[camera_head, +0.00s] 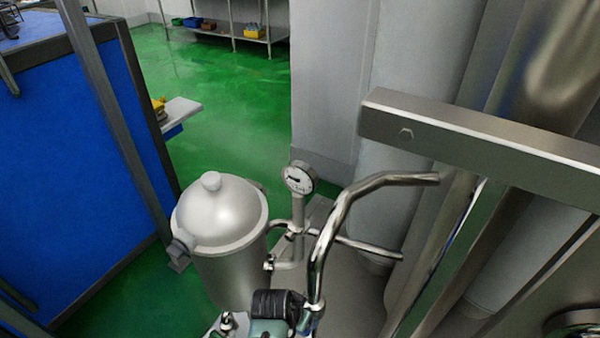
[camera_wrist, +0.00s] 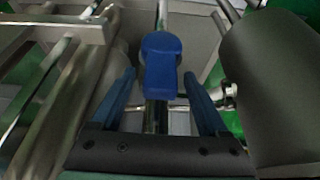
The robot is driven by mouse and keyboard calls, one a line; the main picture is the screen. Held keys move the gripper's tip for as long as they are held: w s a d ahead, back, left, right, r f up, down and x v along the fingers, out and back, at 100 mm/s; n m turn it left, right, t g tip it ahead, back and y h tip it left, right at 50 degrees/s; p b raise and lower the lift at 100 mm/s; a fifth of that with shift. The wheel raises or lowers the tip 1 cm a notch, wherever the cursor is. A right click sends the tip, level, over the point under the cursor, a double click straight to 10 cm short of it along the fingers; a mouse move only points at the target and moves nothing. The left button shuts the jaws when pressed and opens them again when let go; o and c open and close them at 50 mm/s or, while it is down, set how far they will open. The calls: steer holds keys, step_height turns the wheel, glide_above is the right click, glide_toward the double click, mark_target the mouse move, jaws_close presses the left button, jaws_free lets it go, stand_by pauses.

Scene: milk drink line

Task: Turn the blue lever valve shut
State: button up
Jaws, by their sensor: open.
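The blue lever (camera_wrist: 161,68) of the valve shows in the wrist view, in the upper middle, in line with a shiny metal pipe. My gripper (camera_wrist: 160,76) is open. Its two blue fingers stand to the left and right of the lever, with a visible gap on each side. They do not appear to touch it. I cannot make out the blue lever in the head view. The valve body under the lever is mostly hidden.
A steel vessel with a domed lid (camera_head: 219,212) stands beside a round pressure gauge (camera_head: 299,178) and a bent shiny pipe (camera_head: 345,205). A thick metal beam (camera_head: 480,140) crosses at right. A blue panel (camera_head: 75,180) stands at left. Green floor (camera_head: 225,110) is open behind.

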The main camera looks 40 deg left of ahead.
steer(key=shift+f, duration=0.15)
jaws_close()
stand_by(0.4)
stand_by(1.0)
